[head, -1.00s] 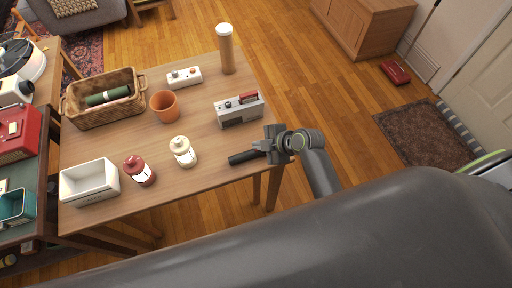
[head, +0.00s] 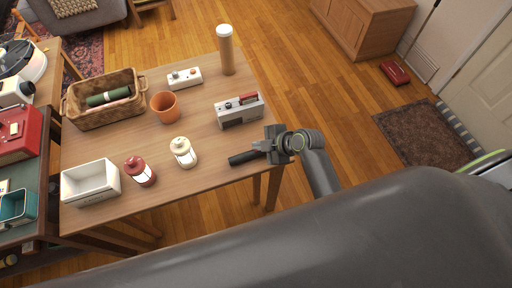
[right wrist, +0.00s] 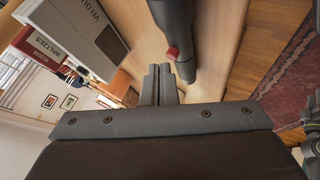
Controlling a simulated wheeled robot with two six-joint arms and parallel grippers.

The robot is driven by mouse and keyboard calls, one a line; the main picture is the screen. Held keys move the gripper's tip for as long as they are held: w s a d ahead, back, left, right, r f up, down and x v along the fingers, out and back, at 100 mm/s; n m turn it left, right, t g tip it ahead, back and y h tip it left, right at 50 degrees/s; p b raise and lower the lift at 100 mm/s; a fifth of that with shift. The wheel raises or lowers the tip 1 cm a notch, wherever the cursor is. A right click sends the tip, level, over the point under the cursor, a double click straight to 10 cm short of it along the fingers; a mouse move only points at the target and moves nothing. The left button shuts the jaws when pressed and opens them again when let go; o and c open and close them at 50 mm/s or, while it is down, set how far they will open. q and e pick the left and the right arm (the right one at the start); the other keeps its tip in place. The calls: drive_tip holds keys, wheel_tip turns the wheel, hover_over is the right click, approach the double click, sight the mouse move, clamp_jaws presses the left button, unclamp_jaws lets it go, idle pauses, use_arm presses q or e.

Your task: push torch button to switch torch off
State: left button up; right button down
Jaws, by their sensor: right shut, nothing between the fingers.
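The torch (head: 243,158) is a dark cylinder lying near the right front edge of the wooden table. Its far end is hidden behind my right gripper (head: 268,146) in the head view. In the right wrist view the dark torch (right wrist: 184,28) shows at the top, with a red button (right wrist: 172,53) on its side. My right gripper (right wrist: 159,72) is shut and empty. Its fingertips are close beside the torch, left of and slightly below the button in that view; I cannot tell whether they touch the torch. My left gripper is not in view.
Bare tabletop lies between.

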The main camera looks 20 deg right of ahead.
sight(259, 153)
drive_tip(key=shift+r, duration=0.1)
wheel_tip(259, 153, up, 6)
drive_tip(key=p, duration=0.5)
drive_tip(key=shift+a+p, duration=0.1)
drive_tip(key=shift+p, duration=0.2)
